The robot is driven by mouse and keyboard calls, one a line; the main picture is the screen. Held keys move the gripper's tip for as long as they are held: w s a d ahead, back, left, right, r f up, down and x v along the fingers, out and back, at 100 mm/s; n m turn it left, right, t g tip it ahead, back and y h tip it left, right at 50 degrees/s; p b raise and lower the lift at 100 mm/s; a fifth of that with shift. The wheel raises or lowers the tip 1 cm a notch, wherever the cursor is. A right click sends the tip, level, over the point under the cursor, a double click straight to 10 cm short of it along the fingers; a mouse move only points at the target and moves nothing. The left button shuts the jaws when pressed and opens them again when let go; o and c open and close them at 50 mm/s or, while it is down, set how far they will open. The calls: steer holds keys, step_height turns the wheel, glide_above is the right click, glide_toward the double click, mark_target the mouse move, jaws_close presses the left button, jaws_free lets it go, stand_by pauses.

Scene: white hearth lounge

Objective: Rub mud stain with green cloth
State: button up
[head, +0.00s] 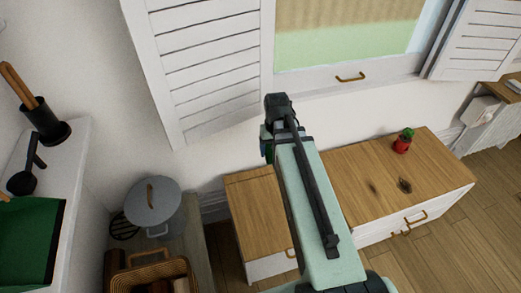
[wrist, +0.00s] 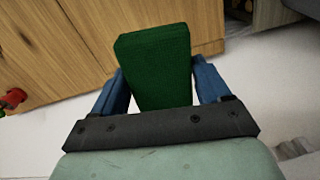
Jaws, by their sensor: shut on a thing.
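The green cloth (wrist: 155,60) is a dark green block-like piece in the wrist view, between the two blue fingers of my gripper (wrist: 160,75). My gripper is shut on it. In the head view my arm hides nearly all of the cloth; only a sliver of dark green shows beside the wrist. Two dark marks lie on the wooden cabinet top (head: 345,165), right of my arm: a darker patch (head: 405,185) and a smaller, fainter spot (head: 374,187). I cannot tell for sure which is the mud stain. The cloth is held away from both marks.
A red pot with a green plant (head: 402,145) stands near the cabinet's back edge. A shuttered window (head: 350,77) is behind. At left are a grey lidded pot (head: 153,205), a wicker basket (head: 150,272) and a white counter (head: 62,165) holding utensils and a green box (head: 28,240).

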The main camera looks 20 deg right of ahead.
steer(key=s+d+f+m, duration=0.3)
steer(key=s+d+f, duration=0.35)
steer(key=d, duration=1.05)
steer(key=s+d+f+m, duration=0.45)
steer(key=s+d, duration=0.35)
steer(key=d, duration=0.9)
steer(key=s+d+f+m, duration=0.3)
steer(key=s+d+f, duration=0.35)
steer(key=d, duration=1.05)
steer(key=w+d+f+n, duration=0.2)
steer(key=d+f, duration=0.3)
steer(key=d, duration=0.7)
steer(key=shift+w+d+f+n, duration=0.15)
steer(key=shift+f+n, duration=0.05)
steer(key=shift+n, duration=0.35)
